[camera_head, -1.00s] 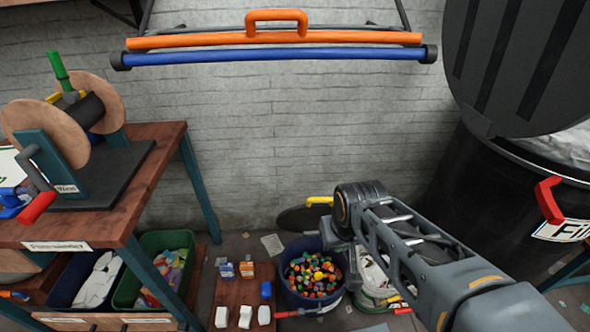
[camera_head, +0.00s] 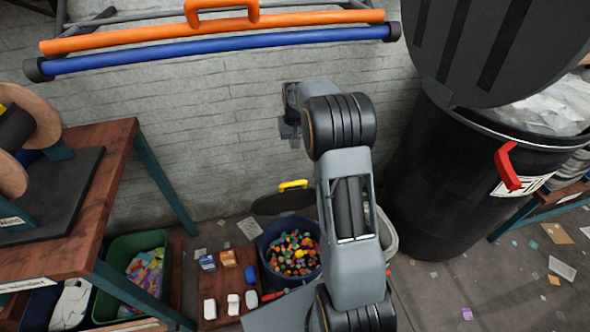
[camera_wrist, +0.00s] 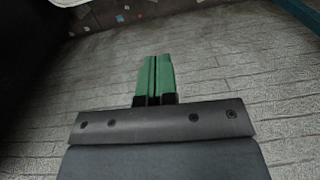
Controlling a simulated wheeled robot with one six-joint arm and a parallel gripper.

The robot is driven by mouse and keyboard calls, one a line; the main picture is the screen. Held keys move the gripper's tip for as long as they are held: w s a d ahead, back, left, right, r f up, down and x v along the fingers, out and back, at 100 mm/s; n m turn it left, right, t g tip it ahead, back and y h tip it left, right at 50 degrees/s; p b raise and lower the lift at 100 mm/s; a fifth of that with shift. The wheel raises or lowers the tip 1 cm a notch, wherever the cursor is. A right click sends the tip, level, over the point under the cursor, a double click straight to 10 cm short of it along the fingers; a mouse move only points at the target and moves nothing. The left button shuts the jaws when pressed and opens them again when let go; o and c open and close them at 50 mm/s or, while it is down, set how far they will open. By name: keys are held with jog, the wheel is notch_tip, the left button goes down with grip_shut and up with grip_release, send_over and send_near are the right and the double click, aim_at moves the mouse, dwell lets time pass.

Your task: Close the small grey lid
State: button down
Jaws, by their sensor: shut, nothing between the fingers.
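The small dark grey lid (camera_head: 283,203) with a yellow handle (camera_head: 293,184) stands open behind the round blue tub (camera_head: 262,250). The tub is full of small coloured pieces, and my arm hides part of its right side. My gripper (camera_head: 289,132) is above the lid, in front of the wall and clear of it. Its tips are small and hard to make out in the head view. In the wrist view its green fingers (camera_wrist: 153,78) are together and empty, with grey wall behind. The lid is not identifiable in the wrist view.
A tall black bin (camera_head: 440,170) with a large raised lid (camera_head: 480,60) and a red handle (camera_head: 507,166) stands at right. A wooden table (camera_head: 85,200) is at left. An orange and a blue bar (camera_head: 220,58) cross the wall above my arm.

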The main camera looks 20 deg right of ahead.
jog(key=shift+s+a+f+b, duration=0.1)
jog(key=shift+s+f+b, duration=0.25)
jog(key=shift+f, duration=1.9)
jog(key=shift+s+a+f+b, duration=0.1)
jog(key=shift+s+f+b, duration=0.2)
jog(key=shift+f, duration=1.9)
jog(key=shift+s+a+f+b, duration=0.1)
jog(key=shift+s+f+b, duration=0.25)
jog(key=shift+f, duration=1.9)
